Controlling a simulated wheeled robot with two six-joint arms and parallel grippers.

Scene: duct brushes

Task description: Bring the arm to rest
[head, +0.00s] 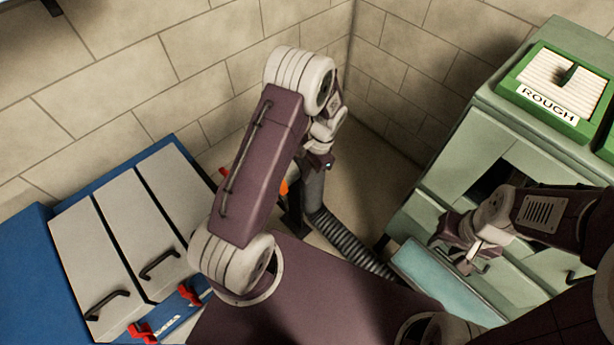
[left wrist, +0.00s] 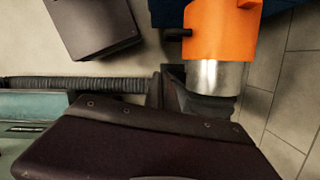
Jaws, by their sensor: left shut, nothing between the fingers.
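My left arm rises in the middle of the head view and bends over at its top. My left gripper (head: 320,160) hangs at the wrist, small and partly hidden by the arm, shut and empty. It is clear of the blue cabinet. My right gripper (head: 470,256) is in front of the green cabinet, close to its drawer fronts. Its finger gap is too small to read. In the left wrist view an orange and silver cylinder (left wrist: 220,40) stands near a dark ribbed hose (left wrist: 95,84); nothing is held there.
A blue cabinet (head: 180,150) with grey fronts, dark handles and red clips stands at left. A green cabinet (head: 450,165) at right has an opening, a pale teal drawer (head: 435,282) and a green tray labelled ROUGH (head: 590,128) on top. The ribbed hose (head: 345,240) runs along the floor between them.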

